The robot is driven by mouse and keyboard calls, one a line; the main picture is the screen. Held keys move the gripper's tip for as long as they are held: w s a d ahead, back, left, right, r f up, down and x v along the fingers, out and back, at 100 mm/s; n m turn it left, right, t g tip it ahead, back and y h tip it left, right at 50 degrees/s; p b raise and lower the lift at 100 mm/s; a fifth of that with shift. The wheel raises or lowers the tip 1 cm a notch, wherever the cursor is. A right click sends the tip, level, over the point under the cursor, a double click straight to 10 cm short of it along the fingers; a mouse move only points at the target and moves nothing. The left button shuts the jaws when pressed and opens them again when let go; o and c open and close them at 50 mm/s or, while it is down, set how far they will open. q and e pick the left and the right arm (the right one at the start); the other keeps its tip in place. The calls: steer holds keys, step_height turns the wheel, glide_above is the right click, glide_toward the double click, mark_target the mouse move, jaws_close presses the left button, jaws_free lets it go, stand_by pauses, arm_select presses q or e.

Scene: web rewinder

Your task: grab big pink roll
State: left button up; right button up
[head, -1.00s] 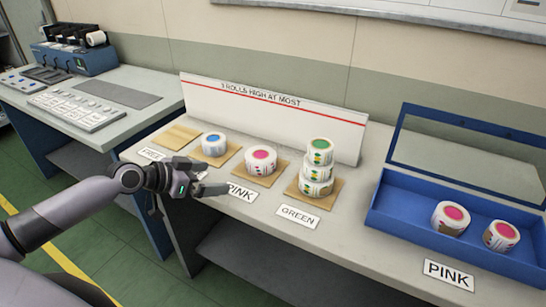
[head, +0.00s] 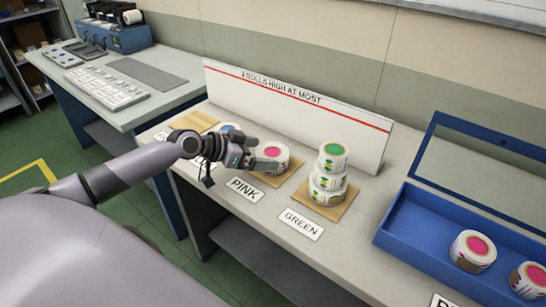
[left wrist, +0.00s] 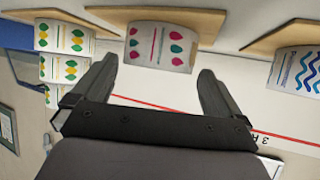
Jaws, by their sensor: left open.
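A white roll with a pink core (head: 272,154) stands on a tan pad behind the PINK label (head: 244,189). My left gripper (head: 254,154) is open beside it and hides its left part. In the left wrist view, which is turned over, the same roll (left wrist: 160,44) shows ahead between the spread fingers (left wrist: 158,70). I cannot tell whether the fingers touch it. Two more pink-core rolls, one (head: 473,250) and another (head: 528,280) at the picture's edge, are in the blue tray (head: 400,235). My right gripper is not in view.
A stack of green-core rolls (head: 329,170) stands close right of the pink roll. A blue-core roll (head: 228,129) is partly hidden behind my left arm. A white board (head: 300,108) stands behind the rolls.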

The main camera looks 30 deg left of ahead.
mark_target(271, 152)
arm_select(q)
steer(key=shift+x, duration=2.25)
steer(key=shift+d+r, duration=0.1)
steer(key=shift+r, duration=0.05)
steer(key=shift+c, duration=0.3)
steer(key=c, duration=0.7)
steer(key=shift+r, duration=0.15)
